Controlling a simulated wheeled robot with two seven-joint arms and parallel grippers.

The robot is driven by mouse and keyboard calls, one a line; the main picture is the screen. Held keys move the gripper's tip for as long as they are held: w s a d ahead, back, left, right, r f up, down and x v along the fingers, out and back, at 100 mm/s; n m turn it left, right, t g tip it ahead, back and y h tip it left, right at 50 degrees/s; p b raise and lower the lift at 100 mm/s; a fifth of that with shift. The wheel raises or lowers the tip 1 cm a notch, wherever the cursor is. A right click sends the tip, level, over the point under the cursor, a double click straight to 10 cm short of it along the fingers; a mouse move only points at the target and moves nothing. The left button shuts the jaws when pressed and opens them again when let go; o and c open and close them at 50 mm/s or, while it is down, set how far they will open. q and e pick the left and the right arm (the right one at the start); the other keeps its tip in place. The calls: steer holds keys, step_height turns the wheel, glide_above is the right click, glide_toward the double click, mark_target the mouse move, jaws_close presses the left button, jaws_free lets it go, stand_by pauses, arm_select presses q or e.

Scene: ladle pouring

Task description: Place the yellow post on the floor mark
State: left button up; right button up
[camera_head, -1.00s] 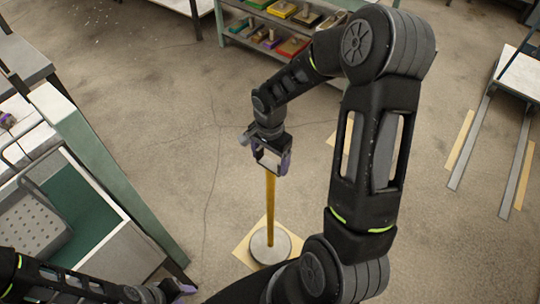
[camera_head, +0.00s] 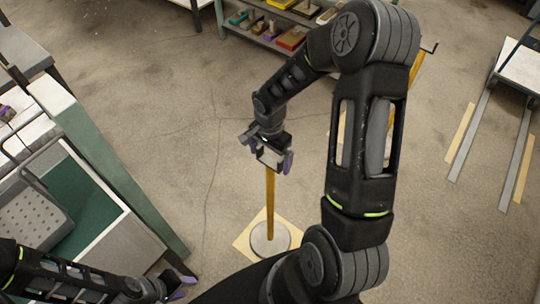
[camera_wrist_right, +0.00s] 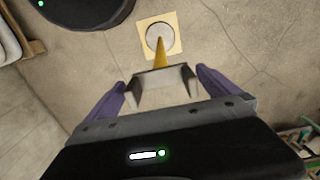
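The yellow post (camera_head: 270,200) stands upright on a round grey base (camera_head: 270,238). The base rests on a tan square floor mark (camera_head: 240,243), whose corners show around it. In the right wrist view the base (camera_wrist_right: 159,36) sits inside the mark (camera_wrist_right: 177,49), and the post (camera_wrist_right: 160,58) runs up towards the gripper. My right gripper (camera_head: 267,152) is at the post's top, its purple fingers spread to either side. The post's upper end is hidden by the gripper. My left gripper (camera_head: 180,283) is low at the left, fingers apart, apparently empty.
A workbench with a grey perforated tray (camera_head: 32,218) stands at the left. A shelf with coloured blocks (camera_head: 275,28) is at the back. Another yellow upright (camera_head: 416,68) shows partly behind my right arm. A cart (camera_head: 520,68) with floor strips is at the right. Open floor lies left of the post.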

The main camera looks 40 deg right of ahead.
steer(key=shift+r, duration=0.1)
steer(key=shift+w+r, duration=0.1)
steer(key=shift+r, duration=0.45)
step_height(320, 180, up, 11)
steer(key=shift+a+f, duration=0.1)
stand_by(0.7)
steer(key=s+a+f+n+y, duration=0.2)
steer(key=s+a+f+n, duration=0.25)
steer(key=a+f, duration=0.55)
steer(key=s+a+f+n+y, duration=0.25)
steer(key=a+f+n, duration=0.25)
steer(key=a+f, duration=0.5)
steer(key=s+a+f+n, duration=0.3)
steer(key=s+a+f, duration=0.1)
steer(key=s, duration=0.4)
steer(key=shift+a+f+t, duration=0.3)
steer(key=shift+f, duration=0.2)
